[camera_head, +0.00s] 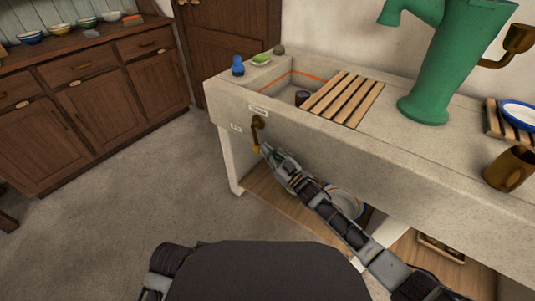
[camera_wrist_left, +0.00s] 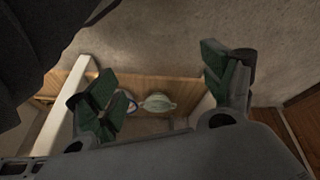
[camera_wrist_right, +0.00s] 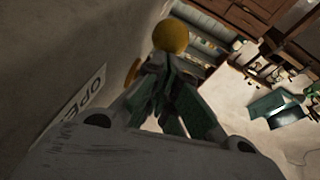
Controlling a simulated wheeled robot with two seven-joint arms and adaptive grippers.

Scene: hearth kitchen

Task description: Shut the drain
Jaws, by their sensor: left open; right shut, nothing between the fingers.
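A brass lever (camera_head: 257,132) is mounted on the front face of the stone sink (camera_head: 225,100). It hangs down, with its round yellow knob (camera_wrist_right: 170,35) at the lower end. My right gripper (camera_head: 266,151) is shut and empty, its fingertips at the knob; I cannot tell whether they touch. One small label (camera_head: 258,109) sits above the lever and another (camera_head: 236,128) to its left. A label reading OPEN (camera_wrist_right: 82,117) shows in the right wrist view. A dark round piece (camera_head: 302,97) stands in the basin. My left gripper (camera_wrist_left: 160,92) is open and empty.
A wooden slatted rack (camera_head: 342,98) covers part of the basin. A green pump (camera_head: 430,75) stands on the sink top. A blue bottle (camera_head: 238,66) and green dish (camera_head: 261,59) sit at its back left corner. A wooden shelf (camera_head: 275,198) lies below. The floor at left is clear.

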